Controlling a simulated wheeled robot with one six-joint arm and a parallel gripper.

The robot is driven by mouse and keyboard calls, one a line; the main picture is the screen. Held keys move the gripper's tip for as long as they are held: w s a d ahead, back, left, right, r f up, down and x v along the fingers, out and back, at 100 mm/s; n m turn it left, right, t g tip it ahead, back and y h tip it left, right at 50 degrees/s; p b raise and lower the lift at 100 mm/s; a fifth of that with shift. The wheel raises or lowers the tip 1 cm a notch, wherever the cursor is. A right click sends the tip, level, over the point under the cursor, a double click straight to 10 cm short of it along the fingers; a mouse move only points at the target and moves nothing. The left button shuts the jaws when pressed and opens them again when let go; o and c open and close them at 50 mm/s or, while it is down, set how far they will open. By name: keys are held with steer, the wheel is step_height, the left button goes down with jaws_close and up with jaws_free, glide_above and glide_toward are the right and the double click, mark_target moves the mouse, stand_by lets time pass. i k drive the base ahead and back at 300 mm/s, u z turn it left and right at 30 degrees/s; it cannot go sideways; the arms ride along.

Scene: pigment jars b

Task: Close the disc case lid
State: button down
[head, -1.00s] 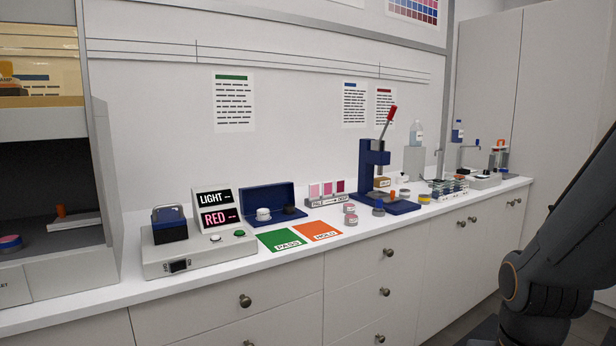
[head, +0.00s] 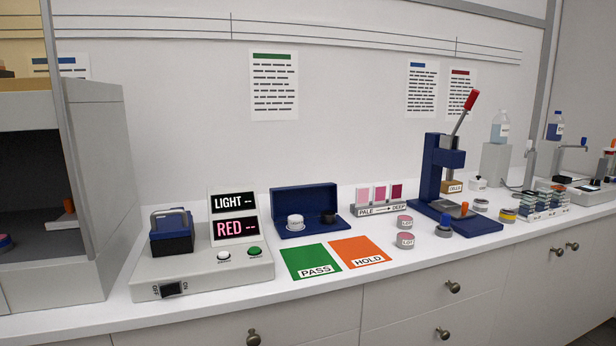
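The disc case (head: 305,207) is a dark blue box on the white counter, behind the green and orange cards. Its lid stands open, upright at the back against the wall side. A white disc (head: 295,222) and a black disc (head: 328,216) sit in its base. My gripper is not in view, and neither is my arm.
Left of the case stands a grey meter (head: 205,272) with a LIGHT/RED display (head: 235,217). The PASS card (head: 310,261) and HOLD card (head: 360,251) lie in front. Pink jars (head: 405,240), a colour scale (head: 378,208) and a blue lever press (head: 450,190) stand to the right.

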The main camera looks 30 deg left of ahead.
mark_target(307, 201)
steer(key=u, duration=0.35)
steer(key=i, duration=0.65)
steer(key=u, duration=0.9)
steer(key=i, duration=0.45)
steer(key=u, duration=0.45)
